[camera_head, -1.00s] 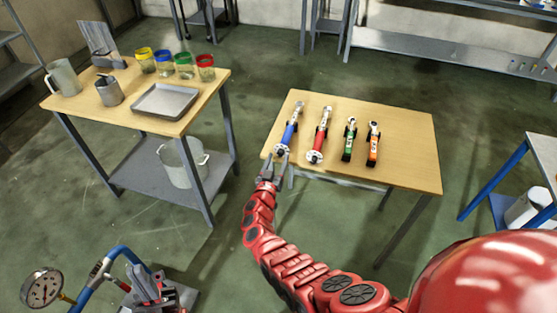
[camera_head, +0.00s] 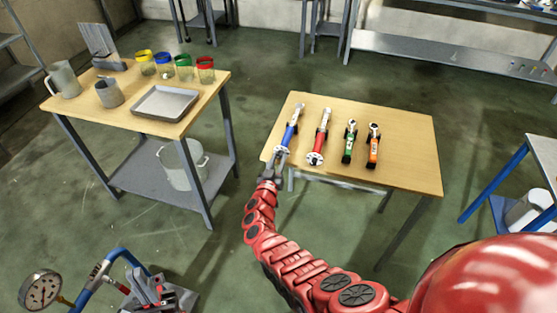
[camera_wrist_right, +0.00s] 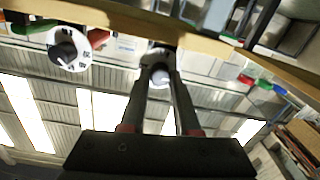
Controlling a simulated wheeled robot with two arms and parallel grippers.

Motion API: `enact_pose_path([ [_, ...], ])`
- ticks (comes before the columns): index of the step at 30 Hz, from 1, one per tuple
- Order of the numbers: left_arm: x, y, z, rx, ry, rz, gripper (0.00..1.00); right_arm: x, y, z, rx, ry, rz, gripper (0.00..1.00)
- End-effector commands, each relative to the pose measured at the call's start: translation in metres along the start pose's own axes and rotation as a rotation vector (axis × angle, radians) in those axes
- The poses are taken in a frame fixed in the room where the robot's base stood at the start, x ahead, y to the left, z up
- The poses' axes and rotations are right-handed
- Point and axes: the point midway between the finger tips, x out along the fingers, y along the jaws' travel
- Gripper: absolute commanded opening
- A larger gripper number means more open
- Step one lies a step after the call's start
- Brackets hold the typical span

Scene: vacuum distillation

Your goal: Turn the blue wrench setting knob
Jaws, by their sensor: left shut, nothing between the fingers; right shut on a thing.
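The blue wrench (camera_head: 290,132) lies on the right wooden table with its knob end at the near left edge. My right gripper (camera_head: 277,161) reaches that end from the front. In the right wrist view, its two fingers (camera_wrist_right: 160,84) are shut on the pale setting knob (camera_wrist_right: 159,73), at the tips. The knob's markings are not readable there.
A red wrench (camera_head: 322,132) lies beside the blue one; its numbered dial (camera_wrist_right: 69,48) is close in the wrist view. Green (camera_head: 350,144) and orange (camera_head: 373,146) wrenches lie further right. A gauge (camera_head: 40,290) is at lower left. The table's right side is clear.

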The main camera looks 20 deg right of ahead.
Motion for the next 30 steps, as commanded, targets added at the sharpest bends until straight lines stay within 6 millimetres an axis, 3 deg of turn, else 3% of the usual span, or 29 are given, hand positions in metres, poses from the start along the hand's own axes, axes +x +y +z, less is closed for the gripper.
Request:
enact_pose_path([
  [11, -0.004, 0.0, 0.001, 0.0, 0.0, 0.0, 0.0, 0.0, 0.0, 0.001, 0.102, 0.002, 0.0, 0.0],
  [30, -0.03, 0.002, 0.005, 0.0, 0.0, 0.0, 0.0, 0.0, 0.001, 0.003, 0.605, 0.019, 0.003, 0.0],
])
